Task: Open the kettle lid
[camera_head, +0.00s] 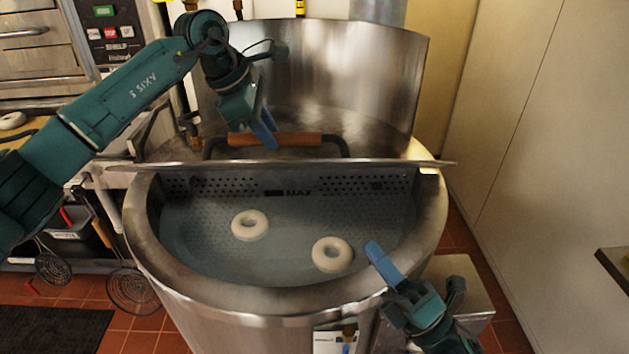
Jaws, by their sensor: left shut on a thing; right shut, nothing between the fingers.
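The large round steel kettle (150,235) stands in the middle, its front half open with water inside. Its lid (400,164) shows nearly edge-on as a thin metal strip across the kettle, so its exact tilt is hard to tell. A wooden handle (300,139) on dark brackets sits behind that edge. My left gripper (266,136) reaches down from above and is shut on the handle near its middle. My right gripper (372,250) is shut and empty above the kettle's right front rim.
Two bagels (250,225) (332,254) lie in the water. A tall curved steel guard (340,70) rises behind the kettle. An oven (30,45) stands at the back left, wire skimmers (134,290) hang at left, and a pale wall (560,120) bounds the right.

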